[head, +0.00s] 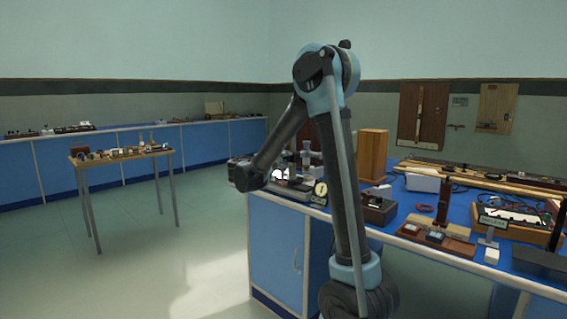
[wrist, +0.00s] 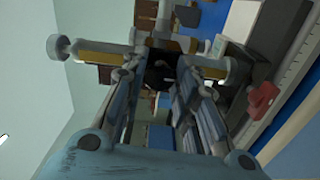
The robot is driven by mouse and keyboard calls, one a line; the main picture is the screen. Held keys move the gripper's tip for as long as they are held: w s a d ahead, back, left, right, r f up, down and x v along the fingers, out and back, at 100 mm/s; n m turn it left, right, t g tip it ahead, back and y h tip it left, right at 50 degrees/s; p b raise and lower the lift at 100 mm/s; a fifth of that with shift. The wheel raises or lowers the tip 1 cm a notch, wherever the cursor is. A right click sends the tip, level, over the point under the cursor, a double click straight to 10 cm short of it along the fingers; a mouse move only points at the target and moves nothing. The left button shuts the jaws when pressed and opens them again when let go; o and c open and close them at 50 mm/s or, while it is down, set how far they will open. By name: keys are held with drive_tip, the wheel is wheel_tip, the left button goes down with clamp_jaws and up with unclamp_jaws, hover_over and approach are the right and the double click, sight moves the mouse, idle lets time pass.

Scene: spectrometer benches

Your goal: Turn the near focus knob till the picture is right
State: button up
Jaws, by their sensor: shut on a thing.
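In the wrist view my gripper (wrist: 160,82) reaches in among the grey and brass-coloured tubes (wrist: 100,52) of an instrument. Its two fingers stand on either side of a small dark part (wrist: 158,72), which looks like the near focus knob, and are shut on it. The part is in shadow and largely covered by the fingers, so its turn angle cannot be read. A round grey end piece (wrist: 58,47) sticks out at the left. In the head view the instrument (head: 306,156) stands on the blue bench, partly behind my arm; my gripper is hidden there. No focus picture is visible.
The blue bench (head: 400,212) holds a round dial (head: 320,189), a wooden block (head: 372,155) and several boxes and apparatus close to my arm. A red object (wrist: 262,100) lies beside the gripper in the wrist view. The floor at left is clear up to a small table (head: 122,155).

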drive_tip(key=shift+f+m, duration=0.2)
drive_tip(key=shift+m, duration=1.7)
drive_tip(key=o, duration=1.1)
drive_tip(key=shift+c, duration=0.2)
drive_tip(key=v, duration=1.2)
